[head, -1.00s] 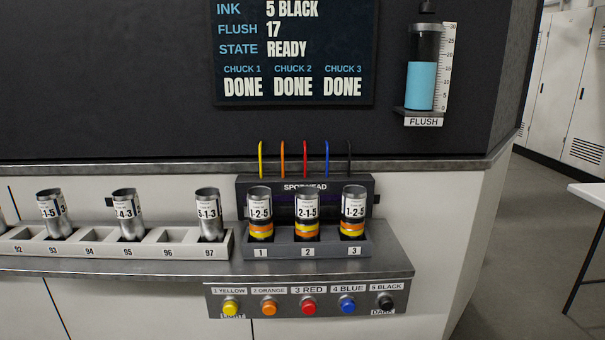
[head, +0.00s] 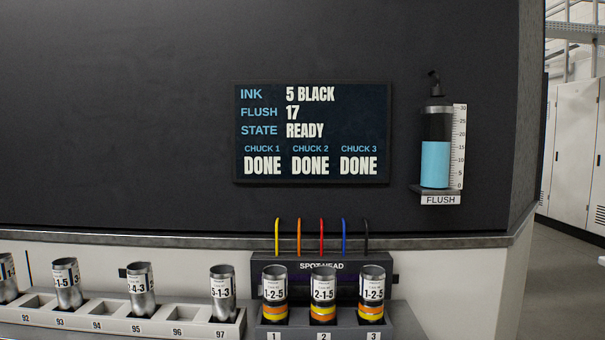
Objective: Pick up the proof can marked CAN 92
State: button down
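Three printed cans stand in the numbered chucks: the chuck 1 can (head: 274,291), the chuck 2 can (head: 323,291) and the chuck 3 can (head: 372,291). Their labels read 1-2-5, 2-1-5 and 1-2-5, and each has yellow, orange and dark bands low down. The small print above is too fine to read, so I cannot tell which is CAN 92. In the rack (head: 160,332) at left, the slot left of 93 (head: 38,302) is empty; the earlier view shows it numbered 92. My gripper is not in view.
Plain silver cans stand in slots 93 (head: 66,285), 95 (head: 141,290) and 97 (head: 222,292); slots 94 and 96 are empty. The spot head's colored tubes (head: 321,237) rise behind the chucks. The screen (head: 312,133) reads READY, all chucks DONE. A flush cylinder (head: 435,160) hangs right.

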aim_at(275, 277)
jog(key=j+z, duration=0.25)
jog(key=j, duration=0.35)
jog(key=i+j+z, duration=0.2)
jog(key=j, duration=0.45)
jog(key=k+j+z, duration=0.25)
jog(key=j, duration=0.3)
jog(key=j+z, duration=0.2)
jog(key=j, duration=0.45)
jog(key=k+j+z, duration=0.1)
jog(key=j+z, duration=0.15)
jog(key=j, duration=0.35)
jog(key=i, duration=0.95)
